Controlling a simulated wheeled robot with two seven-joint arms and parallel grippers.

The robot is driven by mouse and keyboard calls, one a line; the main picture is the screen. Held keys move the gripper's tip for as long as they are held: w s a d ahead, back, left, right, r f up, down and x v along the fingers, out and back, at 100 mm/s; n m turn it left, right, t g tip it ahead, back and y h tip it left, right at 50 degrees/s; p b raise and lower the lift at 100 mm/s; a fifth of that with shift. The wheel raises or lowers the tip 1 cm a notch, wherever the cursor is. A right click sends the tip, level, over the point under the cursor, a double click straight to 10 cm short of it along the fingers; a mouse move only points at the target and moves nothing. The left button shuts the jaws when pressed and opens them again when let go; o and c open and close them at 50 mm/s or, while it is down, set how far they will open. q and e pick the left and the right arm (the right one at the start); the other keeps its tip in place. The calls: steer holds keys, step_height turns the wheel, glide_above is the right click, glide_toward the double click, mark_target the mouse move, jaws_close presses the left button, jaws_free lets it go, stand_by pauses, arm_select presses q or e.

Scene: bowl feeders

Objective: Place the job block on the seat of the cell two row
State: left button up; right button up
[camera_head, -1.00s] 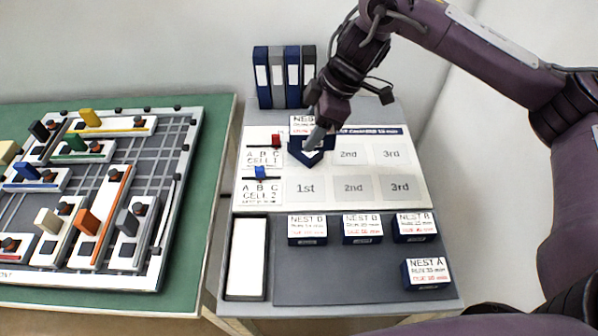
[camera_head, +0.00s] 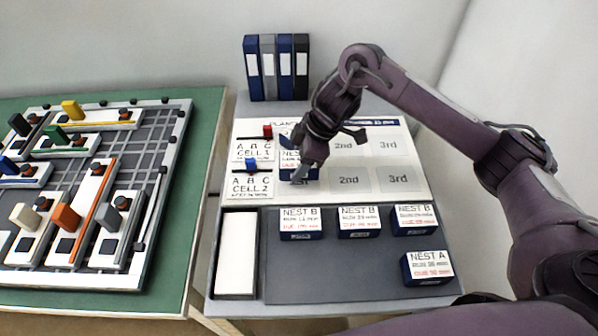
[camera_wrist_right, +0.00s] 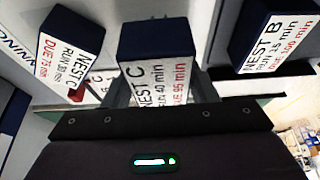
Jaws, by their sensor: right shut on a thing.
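My right gripper (camera_head: 300,174) is shut on a dark blue job block (camera_head: 290,157) with a white label. In the right wrist view the held block (camera_wrist_right: 154,42) reads NEST C, run 40 min, due 95 min. In the head view it is at the 1st seat of the cell two row, covering most of it. I cannot tell whether it touches the board. The 2nd seat (camera_head: 348,180) and 3rd seat (camera_head: 398,179) of that row are empty. Another NEST C block (camera_wrist_right: 72,45), due 75 min, stands at the cell one row's 1st seat, mostly hidden in the head view.
Several labelled blocks stand on the grey front tray (camera_head: 330,275), including a NEST B (camera_head: 300,222) and a NEST A (camera_head: 427,267). A white card (camera_head: 237,255) lies front left. Binders (camera_head: 276,68) stand behind the board. A green table (camera_head: 190,235) with a track panel is left.

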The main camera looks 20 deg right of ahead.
step_height(320, 180, down, 3)
steer(key=shift+b, duration=0.4)
steer(key=shift+f, duration=0.3)
arm_select(q)
steer(key=shift+s+a+f, duration=0.1)
steer(key=shift+a+f, duration=0.4)
steer(key=shift+f, duration=0.05)
arm_select(e)
steer(key=shift+f, duration=0.2)
steer(key=o, duration=1)
arm_select(q)
steer(key=shift+s, duration=0.15)
arm_select(e)
steer(key=shift+o, duration=0.2)
